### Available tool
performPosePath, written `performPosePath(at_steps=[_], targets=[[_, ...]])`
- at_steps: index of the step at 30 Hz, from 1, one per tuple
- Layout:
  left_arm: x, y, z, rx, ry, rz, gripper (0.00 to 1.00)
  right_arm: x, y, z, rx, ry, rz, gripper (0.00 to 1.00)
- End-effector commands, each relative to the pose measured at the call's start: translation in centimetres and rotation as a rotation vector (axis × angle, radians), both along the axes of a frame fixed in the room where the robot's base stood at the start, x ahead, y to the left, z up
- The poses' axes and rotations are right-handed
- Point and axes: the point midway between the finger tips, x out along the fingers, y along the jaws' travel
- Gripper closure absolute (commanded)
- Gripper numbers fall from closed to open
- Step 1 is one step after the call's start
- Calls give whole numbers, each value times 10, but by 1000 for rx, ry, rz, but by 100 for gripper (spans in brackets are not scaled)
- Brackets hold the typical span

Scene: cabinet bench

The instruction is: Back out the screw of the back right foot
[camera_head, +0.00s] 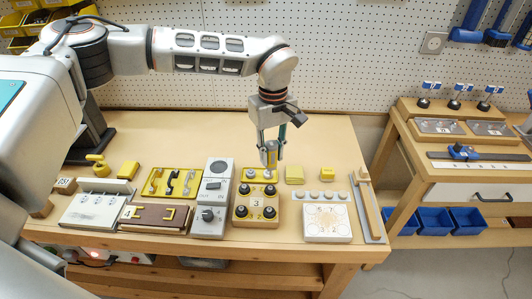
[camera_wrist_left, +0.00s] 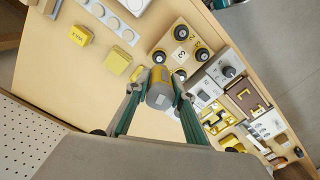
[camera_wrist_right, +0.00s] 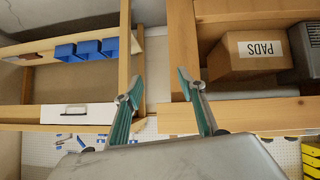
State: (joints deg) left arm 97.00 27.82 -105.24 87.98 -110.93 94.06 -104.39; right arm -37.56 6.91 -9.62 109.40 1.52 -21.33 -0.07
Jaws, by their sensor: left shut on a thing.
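A wooden block marked 3 (camera_head: 257,203) stands on the bench with dark round feet upward; it also shows in the left wrist view (camera_wrist_left: 181,51). The tool also shows between the fingers in the left wrist view (camera_wrist_left: 160,89). My right gripper (camera_wrist_right: 163,88) is open and empty, outside the head view.
A grey device with a knob (camera_head: 210,200) stands close left of the block. A white panel with round dials (camera_head: 327,222) lies to its right, with yellow blocks (camera_head: 294,174) behind. The right wrist view shows a PADS box (camera_wrist_right: 250,55) on a shelf.

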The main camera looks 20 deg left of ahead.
Motion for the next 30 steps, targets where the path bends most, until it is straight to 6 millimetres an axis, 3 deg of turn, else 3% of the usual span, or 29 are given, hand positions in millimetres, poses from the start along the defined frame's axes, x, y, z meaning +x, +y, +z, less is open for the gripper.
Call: performPosePath(at_steps=[15, 30], targets=[[0, 0, -40, -1, 0, 0, 100, 14, 29, -2, 42, -63, 42, 60], [0, 0, -49, -1, -1, 0, 100, 14, 25, -3, 32, -59, 42, 60]])
